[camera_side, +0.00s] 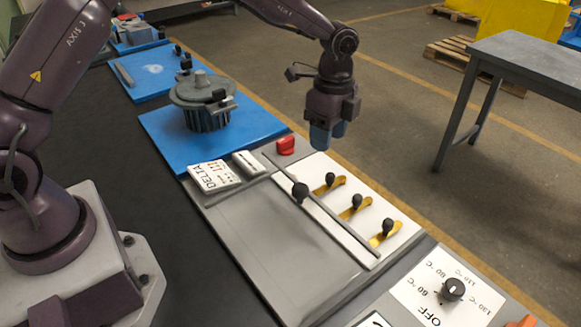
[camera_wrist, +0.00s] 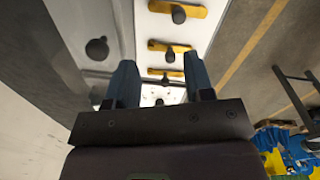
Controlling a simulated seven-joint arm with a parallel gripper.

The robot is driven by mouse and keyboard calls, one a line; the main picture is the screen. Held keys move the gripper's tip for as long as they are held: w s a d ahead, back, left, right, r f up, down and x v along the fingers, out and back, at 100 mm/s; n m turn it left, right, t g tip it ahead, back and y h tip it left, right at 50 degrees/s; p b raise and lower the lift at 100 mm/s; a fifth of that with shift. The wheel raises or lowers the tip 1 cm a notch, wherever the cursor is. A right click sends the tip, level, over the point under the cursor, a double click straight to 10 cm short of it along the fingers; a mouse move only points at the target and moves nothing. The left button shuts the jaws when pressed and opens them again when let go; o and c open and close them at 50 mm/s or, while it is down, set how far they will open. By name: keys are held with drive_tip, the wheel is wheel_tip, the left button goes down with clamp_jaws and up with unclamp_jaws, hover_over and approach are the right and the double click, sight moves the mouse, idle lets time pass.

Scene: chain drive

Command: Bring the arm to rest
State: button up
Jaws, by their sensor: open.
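My gripper (camera_side: 327,135) hangs in the air above the far end of the grey panel, fingers pointing down, in the side view. In the wrist view its two blue fingers (camera_wrist: 160,85) stand apart with nothing between them. My arm is bent over from the left and holds no object.
Below lies a grey panel (camera_side: 250,245) with a long rod, a black ball knob (camera_side: 300,192) and yellow levers (camera_side: 356,204) with black knobs. A red button (camera_side: 286,145) sits near the gripper. A motor-like unit (camera_side: 205,100) stands on a blue plate (camera_side: 160,140). A temperature dial (camera_side: 453,289) is at front right.

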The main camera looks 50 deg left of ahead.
drive_tip(key=s+a+r+n+t, duration=0.3)
drive_tip(key=s+r+n, duration=0.4)
drive_tip(key=s, duration=0.6)
drive_tip(key=s+a+r+n+t, duration=0.3)
drive_tip(key=s+r+n, duration=0.4)
drive_tip(key=s+r, duration=0.4)
drive_tip(key=s, duration=0.3)
drive_tip(key=shift+s+a+n, duration=0.15)
drive_tip(key=shift+a+n, duration=0.25)
